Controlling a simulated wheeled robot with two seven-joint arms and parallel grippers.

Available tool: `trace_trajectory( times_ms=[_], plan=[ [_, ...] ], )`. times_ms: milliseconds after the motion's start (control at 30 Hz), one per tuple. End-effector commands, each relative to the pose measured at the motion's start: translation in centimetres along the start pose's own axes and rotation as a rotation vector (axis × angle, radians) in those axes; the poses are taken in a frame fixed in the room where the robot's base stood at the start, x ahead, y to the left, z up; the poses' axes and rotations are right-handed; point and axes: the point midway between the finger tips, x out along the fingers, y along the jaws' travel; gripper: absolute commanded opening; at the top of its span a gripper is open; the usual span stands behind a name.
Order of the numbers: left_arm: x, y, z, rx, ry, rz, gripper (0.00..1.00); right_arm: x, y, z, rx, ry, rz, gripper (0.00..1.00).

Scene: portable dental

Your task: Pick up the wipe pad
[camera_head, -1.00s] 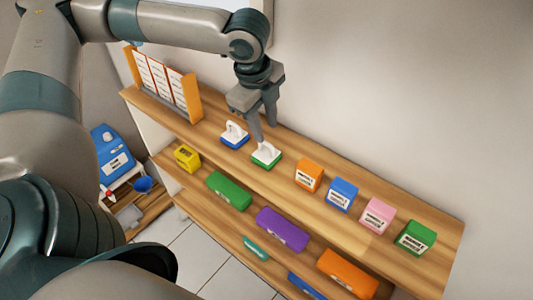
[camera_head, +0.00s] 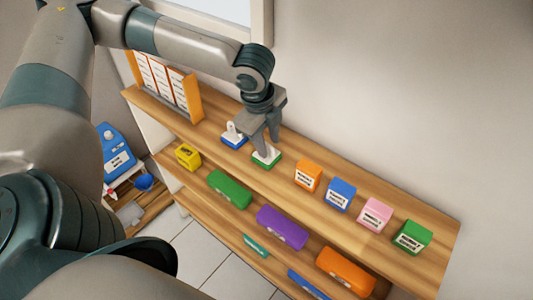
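A wipe pad with a white top and green base (camera_head: 267,161) stands on the top shelf. A second pad, white with a blue base (camera_head: 234,138), stands just left of it. I cannot tell from the picture which one the task means. My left gripper (camera_head: 268,146) points down over the green-based pad, its two fingers apart on either side of the pad's white handle, which they largely hide. Whether the fingers touch the handle is not clear. My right gripper is not in view.
Orange (camera_head: 308,175), blue (camera_head: 340,193), pink (camera_head: 374,215) and green (camera_head: 411,237) boxes line the top shelf (camera_head: 440,252) to the right. A file rack (camera_head: 191,98) stands at its left end. Coloured packs, such as a purple one (camera_head: 281,228), fill the lower shelf. A wall rises behind.

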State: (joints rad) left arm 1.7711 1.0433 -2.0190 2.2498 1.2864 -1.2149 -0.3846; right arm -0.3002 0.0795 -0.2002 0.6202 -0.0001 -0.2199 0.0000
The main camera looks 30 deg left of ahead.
Motion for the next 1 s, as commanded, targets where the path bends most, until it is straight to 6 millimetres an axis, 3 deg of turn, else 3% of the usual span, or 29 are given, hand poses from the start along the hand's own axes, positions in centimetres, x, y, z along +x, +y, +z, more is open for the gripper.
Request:
trace_trajectory(
  times_ms=[300,433,1000],
  plan=[
    [-0.02,0.0,0.01,0.0,0.0,0.0,0.3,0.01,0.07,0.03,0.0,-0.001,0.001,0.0],
    [-0.03,0.0,0.01,0.0,0.0,0.0,0.0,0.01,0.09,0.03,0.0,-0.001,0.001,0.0],
    [-0.24,-0.02,-0.01,-0.001,0.0,0.001,0.0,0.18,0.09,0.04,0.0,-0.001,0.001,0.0]
  ],
)
